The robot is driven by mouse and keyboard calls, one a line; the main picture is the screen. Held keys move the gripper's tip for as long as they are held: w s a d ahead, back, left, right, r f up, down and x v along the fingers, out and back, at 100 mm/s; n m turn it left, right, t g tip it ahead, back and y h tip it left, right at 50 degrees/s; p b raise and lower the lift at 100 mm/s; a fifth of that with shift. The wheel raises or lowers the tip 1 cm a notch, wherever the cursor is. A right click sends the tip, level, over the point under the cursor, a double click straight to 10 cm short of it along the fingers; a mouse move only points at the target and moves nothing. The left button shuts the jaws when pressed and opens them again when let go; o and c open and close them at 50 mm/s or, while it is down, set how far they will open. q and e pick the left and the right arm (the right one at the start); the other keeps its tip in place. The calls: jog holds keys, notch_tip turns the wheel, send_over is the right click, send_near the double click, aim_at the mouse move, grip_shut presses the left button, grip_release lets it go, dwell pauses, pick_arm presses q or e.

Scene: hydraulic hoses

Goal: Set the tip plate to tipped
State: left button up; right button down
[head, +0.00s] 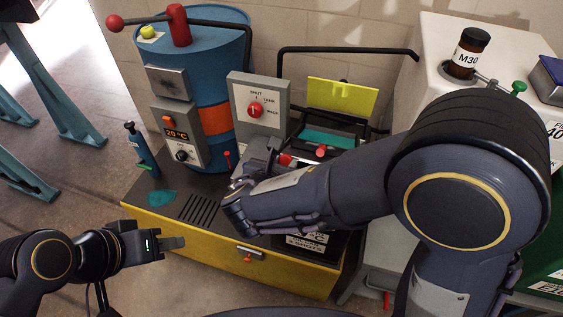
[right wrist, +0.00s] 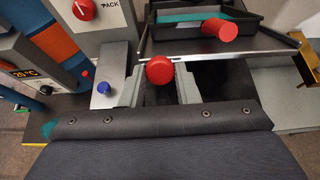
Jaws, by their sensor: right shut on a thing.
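The tip plate appears to be the shallow dark tray with a teal inside (head: 328,137) and a pale metal front edge; it also shows in the right wrist view (right wrist: 240,50). I cannot tell its tilt for certain. A round red knob (right wrist: 160,70) is between the fingers of my right gripper (right wrist: 160,88), below the tray's front edge. The red knob also shows in the head view (head: 286,159). My right gripper is shut on it; my arm hides much of the area in front. My left gripper (head: 174,243) is empty, off the yellow cabinet's left front.
A second red knob (right wrist: 219,29) is on the tray's front. A grey selector box (head: 259,105) and a blue drum (head: 203,85) stand left of it. A yellow-green panel (head: 342,97) stands behind. A white cabinet (head: 432,62) with a brown bottle (head: 468,54) is at the right.

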jog(key=shift+w+d+r+p, duration=0.1)
jog(key=shift+w+r+p, duration=0.2)
jog(key=shift+r+p, duration=0.2)
jog(key=shift+r, duration=0.15)
jog(key=c, duration=1.1)
grip_release()
jog(key=shift+s, duration=0.1)
jog(key=v, duration=0.7)
jog(key=shift+s+r, duration=0.2)
